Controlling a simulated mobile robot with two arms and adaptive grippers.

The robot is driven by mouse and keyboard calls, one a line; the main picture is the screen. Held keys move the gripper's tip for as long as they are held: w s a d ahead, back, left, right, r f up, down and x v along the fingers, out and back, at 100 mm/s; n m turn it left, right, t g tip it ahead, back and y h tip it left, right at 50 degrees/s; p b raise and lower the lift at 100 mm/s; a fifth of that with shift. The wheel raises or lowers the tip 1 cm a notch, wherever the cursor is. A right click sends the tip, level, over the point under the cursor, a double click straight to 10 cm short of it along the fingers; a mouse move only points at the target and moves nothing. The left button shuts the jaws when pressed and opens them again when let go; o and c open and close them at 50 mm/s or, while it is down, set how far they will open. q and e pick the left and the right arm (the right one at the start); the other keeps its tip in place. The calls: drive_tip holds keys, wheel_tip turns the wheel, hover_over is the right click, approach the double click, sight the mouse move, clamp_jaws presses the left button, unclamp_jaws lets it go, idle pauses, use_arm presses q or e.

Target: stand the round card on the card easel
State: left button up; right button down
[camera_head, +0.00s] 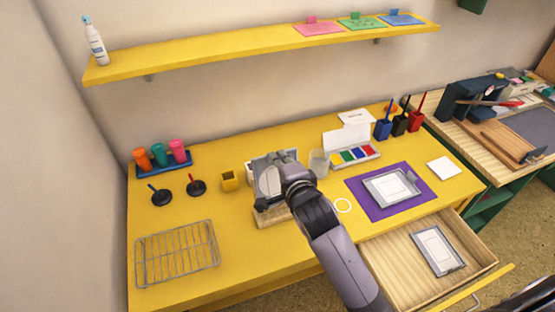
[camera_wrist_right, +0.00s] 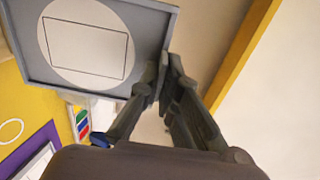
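The round card is a grey framed plate bearing a white disc with a rectangle outline. It fills the upper left of the right wrist view (camera_wrist_right: 88,88) and stands steeply tilted in the head view (camera_head: 261,165). The card easel (camera_head: 272,216) is a pale wooden block at the table's front, directly below the plate. My right gripper (camera_wrist_right: 166,70) is shut on the plate's edge, one finger on each side; it also shows in the head view (camera_head: 291,165). The arm hides part of the plate and easel, so I cannot tell whether they touch. My left gripper is not in view.
A yellow cup (camera_head: 229,181) is left of the easel, a clear cup (camera_head: 319,163) right. A purple mat (camera_head: 420,178) holds another framed plate. The drawer (camera_head: 393,271) is open at front right. A wire rack (camera_head: 177,253) stands front left. A shelf (camera_head: 240,47) hangs above.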

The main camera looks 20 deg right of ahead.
sight(276, 177)
drive_tip(key=shift+w+f+b, duration=0.25)
drive_tip(key=shift+f+b, duration=0.1)
drive_tip(key=shift+f, duration=0.15)
drive_tip(key=shift+w+f+b, duration=0.2)
drive_tip(key=shift+f+b, duration=0.15)
drive_tip(key=shift+f, duration=0.1)
drive_tip(key=shift+w+a+f+b, duration=0.1)
drive_tip(key=shift+w+f+b, duration=0.35)
drive_tip(key=shift+f, duration=0.3)
drive_tip(key=shift+w+f+b, duration=0.35)
drive_tip(key=shift+f+b, duration=0.2)
drive_tip(key=shift+f, duration=0.15)
drive_tip(key=shift+s+f+b, duration=0.15)
drive_tip(key=shift+f+b, duration=0.5)
drive_tip(key=shift+f, duration=0.45)
drive_tip(key=shift+f, duration=0.4)
drive_tip(key=c, duration=1.7)
unclamp_jaws()
